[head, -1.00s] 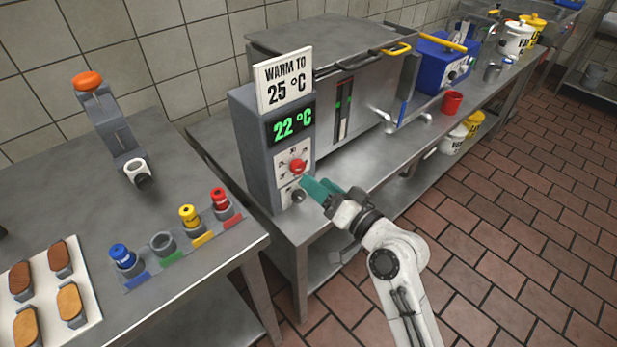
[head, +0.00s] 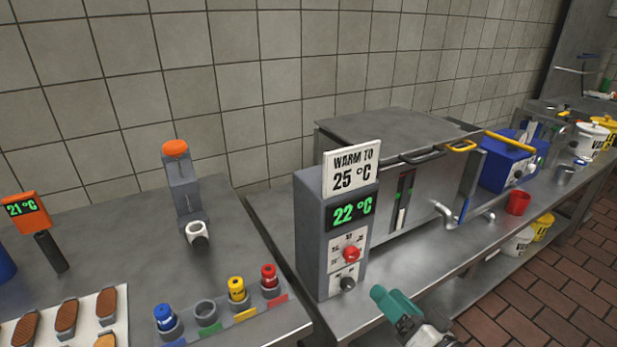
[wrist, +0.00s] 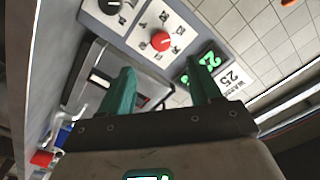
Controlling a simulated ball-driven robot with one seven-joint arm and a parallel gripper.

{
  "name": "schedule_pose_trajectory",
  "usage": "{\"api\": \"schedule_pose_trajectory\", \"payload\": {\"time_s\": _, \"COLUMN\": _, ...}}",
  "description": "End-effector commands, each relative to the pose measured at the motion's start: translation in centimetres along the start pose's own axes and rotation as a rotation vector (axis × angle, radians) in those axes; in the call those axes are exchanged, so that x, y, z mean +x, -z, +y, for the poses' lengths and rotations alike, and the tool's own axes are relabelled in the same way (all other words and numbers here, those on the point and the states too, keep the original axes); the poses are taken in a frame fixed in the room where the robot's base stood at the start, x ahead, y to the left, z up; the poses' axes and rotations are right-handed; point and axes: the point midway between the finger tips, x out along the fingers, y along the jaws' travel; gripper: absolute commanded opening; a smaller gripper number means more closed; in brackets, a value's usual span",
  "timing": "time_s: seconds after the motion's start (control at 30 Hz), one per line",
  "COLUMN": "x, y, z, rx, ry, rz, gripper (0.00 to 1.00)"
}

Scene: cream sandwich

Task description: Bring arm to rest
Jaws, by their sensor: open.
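My gripper (head: 397,306) is at the bottom of the head view, in front of the warming unit's control box and over the steel counter's front edge. Its teal fingers are apart with nothing between them in the wrist view (wrist: 160,88). The grey control box (head: 312,250) has a red knob (head: 351,254) and a dark knob (head: 347,284). Its green display (head: 351,212) reads 22 °C, under a sign (head: 351,168) saying WARM TO 25 °C. The red knob also shows in the wrist view (wrist: 161,41), beyond and apart from the fingers. Most of my arm is out of the head view.
A steel bath (head: 432,195) stands behind the control box. A red cup (head: 518,203) and blue box (head: 505,165) are farther right. The left table holds a rack with coloured bottles (head: 237,289), a stand with an orange top (head: 183,190) and a tray of biscuits (head: 90,305).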

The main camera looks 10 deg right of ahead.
Motion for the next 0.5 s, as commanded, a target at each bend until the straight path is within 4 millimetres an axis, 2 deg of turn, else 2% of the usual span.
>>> {"api": "schedule_pose_trajectory", "payload": {"time_s": 0.07, "x": -0.4, "y": -0.9, "z": 0.0, "rx": -0.019, "ry": -0.017, "rz": -0.046, "gripper": 0.63}}
{"api": "schedule_pose_trajectory", "payload": {"time_s": 0.17, "x": -1.8, "y": -3.4, "z": 0.5, "rx": -0.077, "ry": -0.073, "rz": -0.182, "gripper": 0.63}}
{"api": "schedule_pose_trajectory", "payload": {"time_s": 0.27, "x": -4.9, "y": -7.0, "z": 1.6, "rx": -0.158, "ry": -0.172, "rz": -0.395, "gripper": 0.63}}
{"api": "schedule_pose_trajectory", "payload": {"time_s": 0.37, "x": -9.6, "y": -10.2, "z": 3.2, "rx": -0.234, "ry": -0.303, "rz": -0.633, "gripper": 0.63}}
{"api": "schedule_pose_trajectory", "payload": {"time_s": 0.4, "x": -11.7, "y": -11.2, "z": 3.7, "rx": -0.259, "ry": -0.359, "rz": -0.725, "gripper": 0.63}}
{"api": "schedule_pose_trajectory", "payload": {"time_s": 0.5, "x": -17.3, "y": -12.7, "z": 4.8, "rx": -0.304, "ry": -0.501, "rz": -0.934, "gripper": 0.63}}
